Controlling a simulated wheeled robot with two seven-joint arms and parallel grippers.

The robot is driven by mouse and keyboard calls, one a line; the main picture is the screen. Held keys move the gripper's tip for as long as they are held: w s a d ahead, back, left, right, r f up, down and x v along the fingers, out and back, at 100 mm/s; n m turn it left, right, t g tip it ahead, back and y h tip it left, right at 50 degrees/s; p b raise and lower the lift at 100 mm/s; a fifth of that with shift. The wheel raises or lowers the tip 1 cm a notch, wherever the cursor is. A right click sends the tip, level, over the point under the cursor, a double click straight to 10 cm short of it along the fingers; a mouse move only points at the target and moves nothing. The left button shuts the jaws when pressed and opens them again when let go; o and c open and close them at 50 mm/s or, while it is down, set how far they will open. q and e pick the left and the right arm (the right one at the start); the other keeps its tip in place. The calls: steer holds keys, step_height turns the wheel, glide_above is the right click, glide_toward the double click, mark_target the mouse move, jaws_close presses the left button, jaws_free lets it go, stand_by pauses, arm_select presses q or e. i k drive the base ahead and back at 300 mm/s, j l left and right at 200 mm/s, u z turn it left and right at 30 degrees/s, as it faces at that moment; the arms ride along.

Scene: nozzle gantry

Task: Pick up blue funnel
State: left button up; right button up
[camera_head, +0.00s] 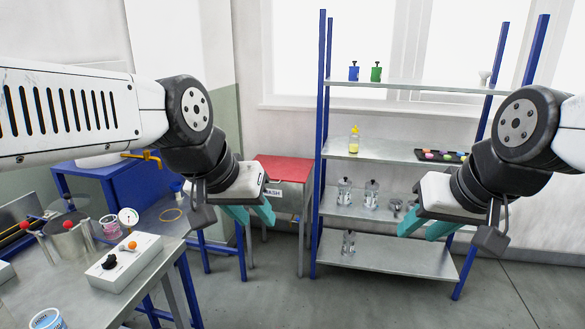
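A small blue thing (176,187) that looks like a funnel is on the blue bench at the left, behind the grey table. It is small and partly lost against the blue, so its shape is hard to tell. My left gripper (251,214) hangs to the right of it, with its teal fingers apart and nothing between them. My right gripper (427,226) is in front of the shelf rack's lower right part, also open and empty. Neither gripper touches the blue thing.
The shelf rack (390,258) holds a blue container (353,71), a green container (376,72), a yellow bottle (354,140) and glassware. A red-topped cabinet (285,168) stands left of it. The grey table (135,297) carries a white box (124,262) and a cup (47,319).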

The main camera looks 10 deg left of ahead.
mark_target(174, 186)
steer(key=i+l+u, duration=0.1)
steer(key=i, duration=0.55)
steer(key=i+l+u, duration=0.15)
steer(key=i, duration=0.5)
steer(key=i+j+u, duration=0.1)
steer(key=i+u, duration=0.45)
steer(key=u, duration=0.15)
steer(key=i+u, duration=0.4)
steer(key=i+j+u, duration=0.2)
steer(key=i+u, duration=0.15)
steer(key=i, duration=0.15)
